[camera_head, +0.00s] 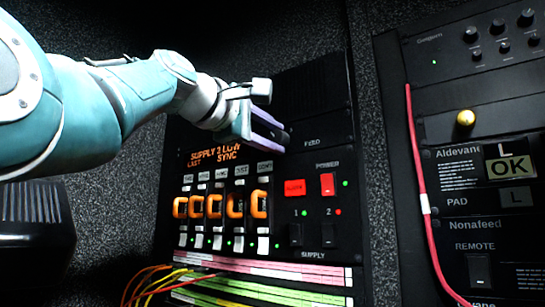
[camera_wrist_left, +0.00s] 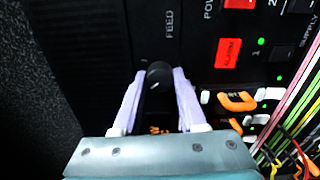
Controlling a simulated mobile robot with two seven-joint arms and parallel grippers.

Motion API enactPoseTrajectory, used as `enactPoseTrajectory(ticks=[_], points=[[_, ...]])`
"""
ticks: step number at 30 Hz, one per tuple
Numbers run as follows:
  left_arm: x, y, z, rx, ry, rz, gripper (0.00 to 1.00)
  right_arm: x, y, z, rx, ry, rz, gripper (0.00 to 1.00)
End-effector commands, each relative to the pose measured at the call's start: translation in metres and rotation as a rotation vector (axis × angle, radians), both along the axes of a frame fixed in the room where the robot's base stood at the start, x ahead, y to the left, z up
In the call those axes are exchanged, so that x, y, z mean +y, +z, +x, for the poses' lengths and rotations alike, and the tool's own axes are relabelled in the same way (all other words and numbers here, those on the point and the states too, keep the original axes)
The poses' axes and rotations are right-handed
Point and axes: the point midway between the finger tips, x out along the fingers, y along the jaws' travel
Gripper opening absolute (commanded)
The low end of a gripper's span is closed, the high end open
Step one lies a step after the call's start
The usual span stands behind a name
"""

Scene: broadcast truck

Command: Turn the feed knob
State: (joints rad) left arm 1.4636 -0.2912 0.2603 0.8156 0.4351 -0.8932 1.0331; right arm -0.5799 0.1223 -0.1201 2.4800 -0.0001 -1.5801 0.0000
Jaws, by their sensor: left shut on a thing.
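The black feed knob (camera_wrist_left: 159,75) shows in the left wrist view, beside the FEED label on the black panel (camera_head: 322,120). My left gripper (camera_head: 283,137) reaches the panel from the left, and its pale purple fingers stand on either side of the knob. In the left wrist view my left gripper (camera_wrist_left: 158,82) is shut on the knob. My right gripper is not in view.
Below the knob are an orange text display (camera_head: 215,153), a red lit alarm button (camera_head: 294,188), a red power switch (camera_head: 327,184) and several orange-handled levers (camera_head: 213,206). A red cable (camera_head: 416,150) hangs over the right rack. Coloured wires (camera_head: 165,285) are at the bottom.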

Motion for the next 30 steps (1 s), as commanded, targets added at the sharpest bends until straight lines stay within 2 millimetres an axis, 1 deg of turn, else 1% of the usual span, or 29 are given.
enactPoseTrajectory(ticks=[6,20,21,28,30], points=[[-0.0010,-0.0004,0.0000,0.030,-0.001,-0.041,0.00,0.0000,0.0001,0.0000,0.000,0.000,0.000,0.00],[-0.0010,-0.0004,-0.0001,0.037,-0.001,-0.051,0.00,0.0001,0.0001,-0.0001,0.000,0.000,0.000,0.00],[-0.0010,-0.0004,-0.0001,0.037,-0.001,-0.051,0.44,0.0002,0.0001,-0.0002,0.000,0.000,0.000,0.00],[-0.0006,-0.0002,-0.0001,0.036,-0.001,-0.049,0.70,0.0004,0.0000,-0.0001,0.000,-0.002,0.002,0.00],[-0.0004,-0.0001,0.0000,0.036,-0.001,-0.049,0.71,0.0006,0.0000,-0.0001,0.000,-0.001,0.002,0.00]])
